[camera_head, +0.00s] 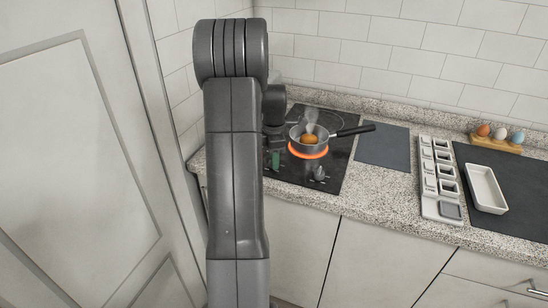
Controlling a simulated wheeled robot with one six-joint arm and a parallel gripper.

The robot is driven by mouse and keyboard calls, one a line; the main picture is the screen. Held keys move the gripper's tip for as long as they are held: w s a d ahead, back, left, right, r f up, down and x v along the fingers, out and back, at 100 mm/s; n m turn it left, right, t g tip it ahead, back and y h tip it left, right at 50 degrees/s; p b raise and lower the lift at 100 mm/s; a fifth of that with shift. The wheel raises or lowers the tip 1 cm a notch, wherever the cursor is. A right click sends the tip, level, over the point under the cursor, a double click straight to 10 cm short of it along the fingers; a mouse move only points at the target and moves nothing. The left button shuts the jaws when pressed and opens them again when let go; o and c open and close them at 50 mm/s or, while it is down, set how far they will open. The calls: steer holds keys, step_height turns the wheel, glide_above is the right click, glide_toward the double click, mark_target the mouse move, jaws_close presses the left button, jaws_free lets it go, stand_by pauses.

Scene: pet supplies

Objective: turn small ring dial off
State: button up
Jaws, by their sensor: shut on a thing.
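The black hob (337,177) is set in the counter, with a ring (308,156) glowing orange under a small pan (297,141). A grey dial (319,173) stands at the hob's front edge, apart from my gripper. My gripper (274,153) is low over the front left of the hob, partly hidden behind my arm. A small green piece shows at its tip. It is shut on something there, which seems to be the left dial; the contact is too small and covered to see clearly.
The pan holds an orange-brown food (309,138), with steam above it, and its black handle (355,130) points right. A dark mat (383,147), a grey compartment tray (428,178), a white dish (486,190) and an egg holder (497,144) stand to the right.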

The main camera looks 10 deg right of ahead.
steer(key=shift+n, duration=1.1)
steer(key=o, duration=1)
steer(key=shift+r, duration=0.1)
step_height(320, 180, up, 14)
steer(key=shift+f, duration=0.2)
steer(key=shift+f, duration=0.1)
step_height(320, 180, down, 14)
steer(key=shift+r, duration=0.15)
